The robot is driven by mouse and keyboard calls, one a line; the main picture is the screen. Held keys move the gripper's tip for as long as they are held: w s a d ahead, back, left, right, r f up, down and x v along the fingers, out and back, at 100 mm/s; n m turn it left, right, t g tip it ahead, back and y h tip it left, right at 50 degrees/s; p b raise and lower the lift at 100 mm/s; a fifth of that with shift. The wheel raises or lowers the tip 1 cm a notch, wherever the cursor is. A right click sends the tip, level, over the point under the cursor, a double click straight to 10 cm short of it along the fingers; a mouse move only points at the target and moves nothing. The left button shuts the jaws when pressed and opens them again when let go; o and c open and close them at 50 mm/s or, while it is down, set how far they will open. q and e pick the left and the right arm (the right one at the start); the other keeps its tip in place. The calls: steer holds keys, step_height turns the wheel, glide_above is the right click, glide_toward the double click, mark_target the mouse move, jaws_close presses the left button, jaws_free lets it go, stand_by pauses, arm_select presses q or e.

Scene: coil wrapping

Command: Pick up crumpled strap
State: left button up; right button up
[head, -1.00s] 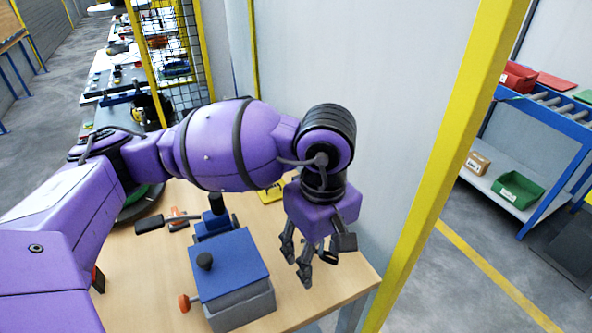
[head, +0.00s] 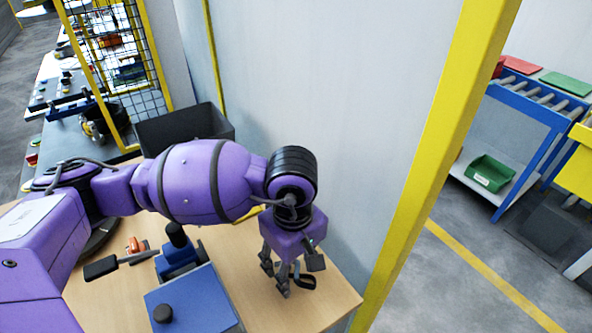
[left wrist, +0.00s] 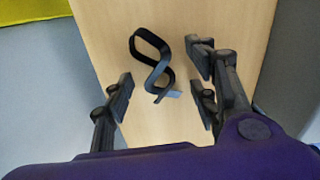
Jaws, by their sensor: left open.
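The crumpled strap is a dark, twisted loop of band. It lies on the wooden table (head: 335,292) and shows in the left wrist view (left wrist: 152,58). In the head view the strap (head: 304,281) is partly hidden by my left gripper (head: 282,284). My left gripper also shows in the left wrist view (left wrist: 163,103), with its fingers spread apart. The strap lies ahead of and between the fingers, and nothing is held. My right gripper is not in view.
A blue-topped device (head: 195,303) with black knobs stands on the table left of my gripper. A dark bin (head: 180,128) stands at the back. A pale wall and yellow post (head: 425,150) bound the table's right side. Hand tools (head: 120,263) lie at left.

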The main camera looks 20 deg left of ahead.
arm_select(q)
steer(key=shift+f, duration=0.25)
steer(key=c, duration=1)
steer(key=shift+r, duration=0.1)
